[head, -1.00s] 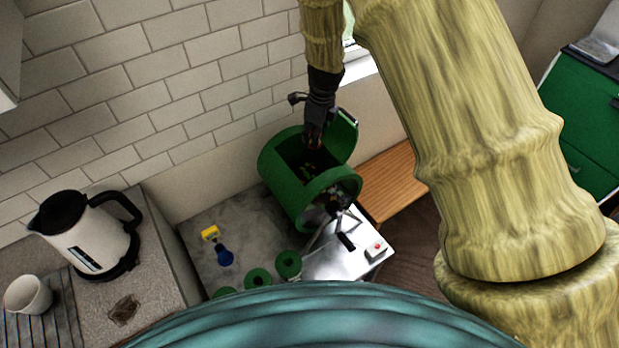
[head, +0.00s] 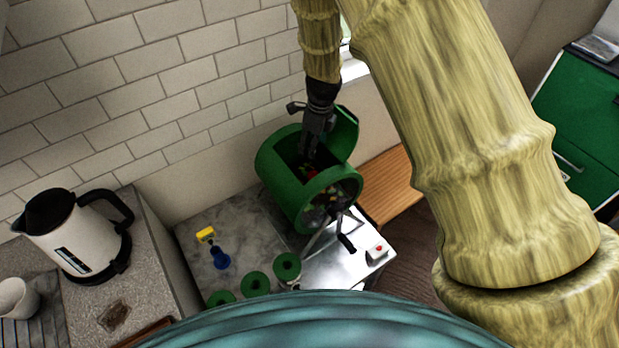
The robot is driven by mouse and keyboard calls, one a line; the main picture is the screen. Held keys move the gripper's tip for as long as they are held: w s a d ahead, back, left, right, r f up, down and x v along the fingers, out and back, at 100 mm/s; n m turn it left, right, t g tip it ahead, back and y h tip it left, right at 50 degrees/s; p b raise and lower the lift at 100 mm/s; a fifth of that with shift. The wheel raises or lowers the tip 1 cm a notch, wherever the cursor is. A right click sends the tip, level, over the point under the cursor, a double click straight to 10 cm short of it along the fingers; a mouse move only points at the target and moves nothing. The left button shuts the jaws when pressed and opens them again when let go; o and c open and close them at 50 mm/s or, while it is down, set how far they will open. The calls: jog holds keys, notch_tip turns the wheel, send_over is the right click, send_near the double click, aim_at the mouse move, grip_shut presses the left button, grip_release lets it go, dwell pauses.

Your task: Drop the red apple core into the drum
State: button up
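The green drum (head: 277,180) lies tilted on its stand, with its top opening toward the wall and its hatch lid (head: 345,133) swung up at the right. My gripper (head: 308,160) points down into the opening, with its fingertips inside or just at the rim. A small red thing (head: 311,173), perhaps the red apple core, shows right below the fingertips. I cannot tell whether it is held or lies loose in the drum. The fingers are dark and small, so their opening is unclear.
A metal plate with a red-button box (head: 377,252) is below the drum. Several green rolls (head: 286,266) and a blue-and-yellow tool (head: 219,257) lie on the grey worktop (head: 190,229). A kettle (head: 75,235) and mug (head: 15,298) stand at left. A wooden surface (head: 385,183) is right of the drum.

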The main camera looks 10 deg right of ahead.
jog(key=shift+w, duration=0.1)
notch_tip(320, 180, up, 12)
jog(key=d, duration=0.1)
jog(key=shift+s, duration=0.45)
jog(key=shift+d+f, duration=0.1)
jog(key=shift+d, duration=0.1)
dwell(0.4)
